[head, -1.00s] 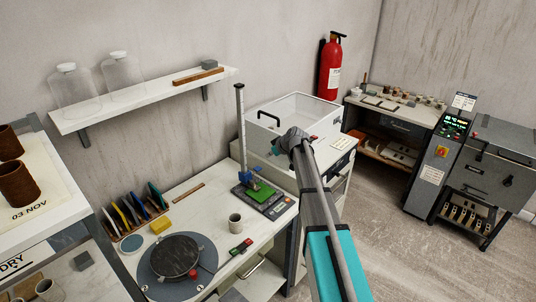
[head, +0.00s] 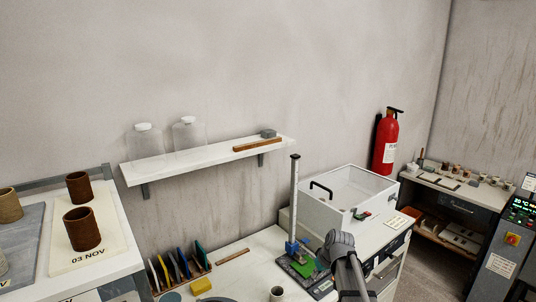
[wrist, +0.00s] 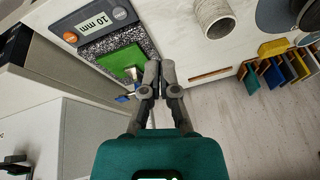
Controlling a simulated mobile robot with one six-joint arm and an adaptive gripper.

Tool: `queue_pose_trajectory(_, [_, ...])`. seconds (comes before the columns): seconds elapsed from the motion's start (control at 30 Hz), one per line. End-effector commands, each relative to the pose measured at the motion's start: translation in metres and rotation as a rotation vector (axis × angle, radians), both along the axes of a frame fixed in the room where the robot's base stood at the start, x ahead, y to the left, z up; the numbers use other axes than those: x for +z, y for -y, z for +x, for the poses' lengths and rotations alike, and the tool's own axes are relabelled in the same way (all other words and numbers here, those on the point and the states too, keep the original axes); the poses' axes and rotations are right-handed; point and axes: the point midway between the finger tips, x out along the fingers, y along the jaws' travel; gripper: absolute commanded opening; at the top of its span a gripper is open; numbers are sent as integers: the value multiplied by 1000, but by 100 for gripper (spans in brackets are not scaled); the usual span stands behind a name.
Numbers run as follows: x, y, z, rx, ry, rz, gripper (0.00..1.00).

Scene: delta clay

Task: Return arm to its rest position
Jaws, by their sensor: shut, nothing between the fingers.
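My gripper (wrist: 160,68) shows in the wrist view with its two grey fingers together and nothing between them. It is over the workbench side, near the device with a "10 mm" display (wrist: 97,22) and green pad (wrist: 122,60); I cannot tell the height. In the head view only a grey part of my arm (head: 345,262) shows at the lower edge, in front of the white cabinet; the gripper itself is hidden or out of frame there.
The stand with a tall post (head: 295,195) rises left of my arm. A clear-lidded white box (head: 345,200) stands behind it. A grey cup (wrist: 213,17), colored tiles (wrist: 270,72) and a wall shelf (head: 205,160) are near. A red extinguisher (head: 386,145) hangs right.

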Motion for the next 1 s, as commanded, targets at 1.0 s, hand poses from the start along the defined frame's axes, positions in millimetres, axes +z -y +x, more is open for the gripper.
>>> queue_pose_trajectory(1.0, [-13, 3, -184, -340, -313, -218, 0])
